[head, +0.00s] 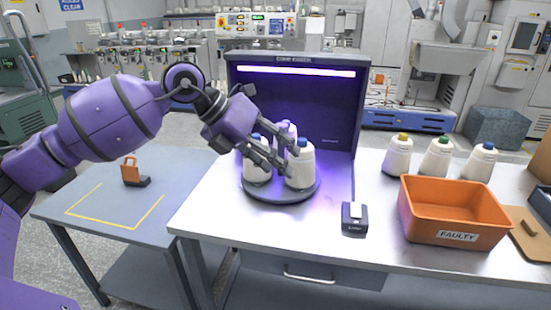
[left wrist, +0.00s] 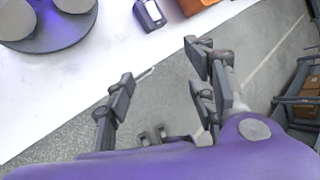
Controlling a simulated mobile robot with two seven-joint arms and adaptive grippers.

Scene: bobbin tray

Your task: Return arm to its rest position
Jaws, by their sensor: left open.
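My left arm comes in from the left in the head view. Its gripper (head: 288,158) is open, with its fingers in front of or beside the thread bobbins on the round grey turntable (head: 282,194); I cannot tell whether they touch. The turntable holds a blue-topped bobbin (head: 257,172) at left, another blue-topped bobbin (head: 300,170) at front right and one at the back (head: 284,132), partly hidden. In the left wrist view the open gripper (left wrist: 158,68) has nothing between its fingers, and the turntable (left wrist: 52,42) is at top left. My right gripper is not in view.
A lit inspection booth (head: 340,130) stands behind the turntable. A small dark device (head: 354,218) and an orange FAULTY bin (head: 455,222) are to its right, with three bobbins behind the bin. A lower side table (head: 115,232) at left has a yellow outline and an orange-brown object (head: 130,172).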

